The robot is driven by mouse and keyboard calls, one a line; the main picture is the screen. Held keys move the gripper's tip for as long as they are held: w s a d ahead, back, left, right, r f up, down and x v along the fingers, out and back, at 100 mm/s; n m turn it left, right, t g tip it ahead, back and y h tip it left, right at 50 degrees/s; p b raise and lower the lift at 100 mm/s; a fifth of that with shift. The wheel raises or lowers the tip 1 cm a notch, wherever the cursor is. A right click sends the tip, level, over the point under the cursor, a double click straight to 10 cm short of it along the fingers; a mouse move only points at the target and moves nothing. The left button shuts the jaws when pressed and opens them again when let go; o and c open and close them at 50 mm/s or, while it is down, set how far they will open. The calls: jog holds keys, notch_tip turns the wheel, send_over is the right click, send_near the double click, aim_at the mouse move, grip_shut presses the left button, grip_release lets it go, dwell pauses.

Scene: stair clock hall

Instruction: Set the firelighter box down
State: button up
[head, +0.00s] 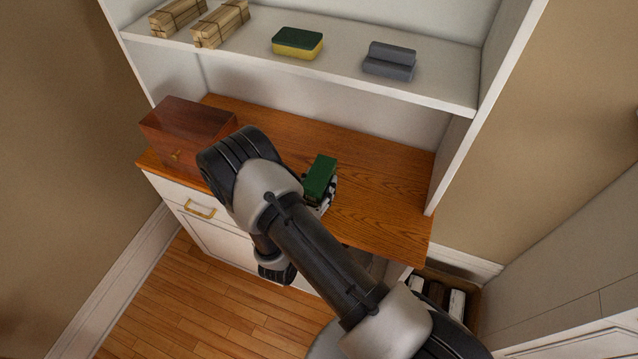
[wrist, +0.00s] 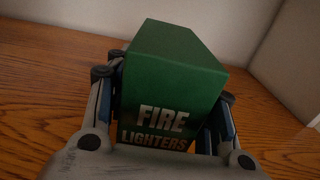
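The firelighter box (wrist: 172,85) is green, with "FIRE LIGHTERS" lettered on its near face in the wrist view. My gripper (wrist: 168,108) has a finger on each side of the box and is shut on it. In the head view the green box (head: 320,176) is over the wooden counter (head: 375,205), near its front middle, with my gripper (head: 322,192) partly hidden behind my arm. The box's underside is hidden, so I cannot tell whether it touches the counter.
A dark wooden box (head: 188,132) stands at the counter's left end. The shelf above (head: 350,60) holds kindling bundles (head: 220,24), a sponge (head: 298,43) and grey rolls (head: 389,61). The counter right of the gripper is clear. A crate (head: 462,308) stands on the floor at right.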

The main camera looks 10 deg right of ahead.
jog(key=o, duration=0.3)
jog(key=shift+r, duration=0.2)
jog(key=p+v, duration=0.2)
jog(key=v, duration=1)
jog(key=shift+f, duration=0.1)
